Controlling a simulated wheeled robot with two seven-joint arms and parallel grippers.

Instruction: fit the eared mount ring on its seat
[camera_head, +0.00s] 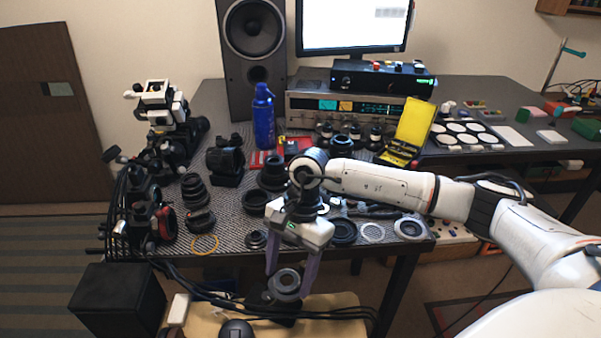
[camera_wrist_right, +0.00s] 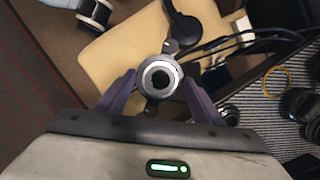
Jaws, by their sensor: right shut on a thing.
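My right gripper (camera_head: 287,284) is shut on a grey ring (camera_head: 286,279), which I take to be the eared mount ring. It holds the ring in front of the table's front edge, over a tan padded surface. In the right wrist view the ring (camera_wrist_right: 159,66) sits between the purple fingers, with dark ears sticking out on two sides. Its centre is dark with a pale inner rim. I cannot tell which part is its seat. My left gripper is not in view.
Several black lens parts (camera_head: 256,201) crowd the table (camera_head: 222,226). A yellow ring (camera_head: 205,244) and pale rings (camera_head: 408,229) lie near its front edge. Dark cables and a black box (camera_head: 118,300) are below at the left. A blue bottle (camera_head: 263,117) stands behind.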

